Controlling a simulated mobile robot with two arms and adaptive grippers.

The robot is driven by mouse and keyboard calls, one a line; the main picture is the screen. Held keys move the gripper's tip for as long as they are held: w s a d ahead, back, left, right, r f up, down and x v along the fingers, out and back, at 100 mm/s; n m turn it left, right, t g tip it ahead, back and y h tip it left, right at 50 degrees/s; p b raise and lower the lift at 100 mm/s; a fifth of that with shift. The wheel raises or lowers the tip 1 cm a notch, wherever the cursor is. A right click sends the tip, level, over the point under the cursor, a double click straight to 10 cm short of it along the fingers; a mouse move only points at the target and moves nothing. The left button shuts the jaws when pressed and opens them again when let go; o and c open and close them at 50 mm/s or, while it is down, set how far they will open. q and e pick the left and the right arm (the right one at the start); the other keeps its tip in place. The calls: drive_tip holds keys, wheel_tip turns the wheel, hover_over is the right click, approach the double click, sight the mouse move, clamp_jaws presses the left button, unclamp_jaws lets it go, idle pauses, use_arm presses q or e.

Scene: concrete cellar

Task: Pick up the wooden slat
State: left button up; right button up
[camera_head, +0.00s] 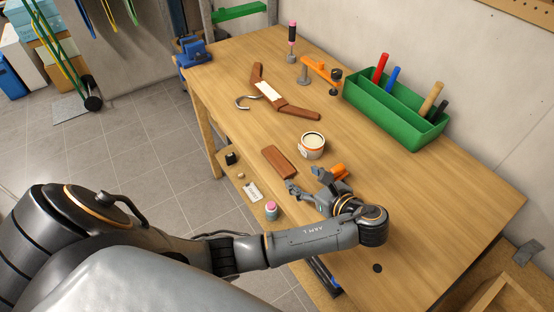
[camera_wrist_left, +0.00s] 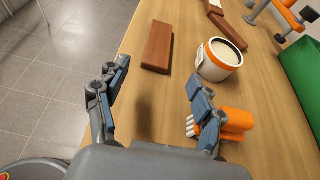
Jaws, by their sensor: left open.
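The wooden slat (camera_head: 279,161) is a short reddish-brown piece lying flat near the front edge of the wooden workbench (camera_head: 430,220). In the left wrist view the slat (camera_wrist_left: 158,46) lies ahead of the fingers, slightly left of the gap's middle. My left gripper (camera_head: 305,183) is open and empty, above the bench close to the near end of the slat, apart from it. Its two fingers (camera_wrist_left: 158,92) show spread in the left wrist view. My right gripper is in neither view.
A tin with an orange band (camera_head: 312,145) stands just right of the slat; an orange object (camera_wrist_left: 236,120) is beside my right-hand finger. A brown hanger-like piece (camera_head: 290,106) and a green tool box (camera_head: 385,112) lie farther back. The bench's right part is clear.

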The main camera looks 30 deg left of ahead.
sight(282, 165)
use_arm(q)
drive_tip(key=x, duration=0.3)
drive_tip(key=shift+w+a+f+b, duration=0.15)
drive_tip(key=shift+a+f+b, duration=0.05)
drive_tip(key=shift+a+b, duration=0.1)
drive_tip(key=x, duration=0.4)
drive_tip(key=shift+a+f+b, duration=0.1)
drive_tip(key=shift+a+b, duration=0.2)
drive_tip(key=shift+a, duration=0.1)
drive_tip(key=shift+w+a+f, duration=0.1)
drive_tip(key=shift+a+f, duration=0.05)
drive_tip(key=shift+a, duration=0.1)
drive_tip(key=shift+d, duration=0.1)
drive_tip(key=shift+c, duration=0.6)
drive_tip(key=c, duration=1.1)
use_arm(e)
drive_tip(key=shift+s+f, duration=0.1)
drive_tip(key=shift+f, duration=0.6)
